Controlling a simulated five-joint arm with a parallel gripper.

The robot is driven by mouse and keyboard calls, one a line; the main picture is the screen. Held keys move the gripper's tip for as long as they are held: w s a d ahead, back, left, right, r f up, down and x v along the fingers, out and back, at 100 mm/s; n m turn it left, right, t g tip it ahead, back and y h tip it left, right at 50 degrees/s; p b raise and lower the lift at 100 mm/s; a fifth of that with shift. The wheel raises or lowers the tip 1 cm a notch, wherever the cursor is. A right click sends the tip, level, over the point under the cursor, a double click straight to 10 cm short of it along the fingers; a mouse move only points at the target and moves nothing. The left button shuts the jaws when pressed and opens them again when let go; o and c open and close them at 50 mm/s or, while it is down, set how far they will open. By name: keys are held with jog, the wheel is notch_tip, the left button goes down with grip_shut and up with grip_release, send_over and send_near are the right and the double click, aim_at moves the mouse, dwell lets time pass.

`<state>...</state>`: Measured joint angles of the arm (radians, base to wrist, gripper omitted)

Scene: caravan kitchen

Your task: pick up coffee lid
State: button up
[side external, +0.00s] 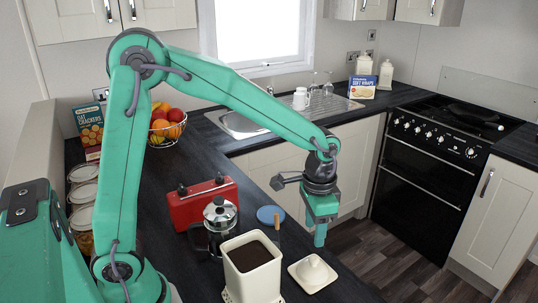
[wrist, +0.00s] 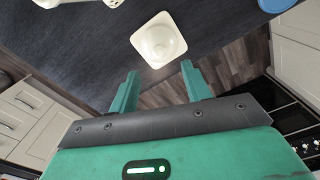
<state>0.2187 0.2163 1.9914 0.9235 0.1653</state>
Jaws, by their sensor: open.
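The coffee lid (side external: 313,272) is a cream square lid with a round knob, lying on the dark worktop near its front edge. It also shows in the wrist view (wrist: 158,40), ahead of and a little above the fingertips in the picture. The open cream canister (side external: 252,262), filled with dark coffee, stands just left of the lid. My gripper (side external: 319,232) is above the worktop edge, higher than the lid and apart from it. In the wrist view its two green fingers (wrist: 158,82) are spread with nothing between them.
A blue round disc (side external: 270,215), a French press (side external: 220,215) and a red toaster-like box (side external: 203,202) stand behind the canister. A fruit basket (side external: 168,126) is farther back. The worktop edge drops to the wooden floor (side external: 375,255) beside the lid.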

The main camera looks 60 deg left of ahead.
aim_at(313, 258)
jog(key=shift+w+d+f, duration=0.15)
jog(key=shift+f, duration=4.05)
grip_shut()
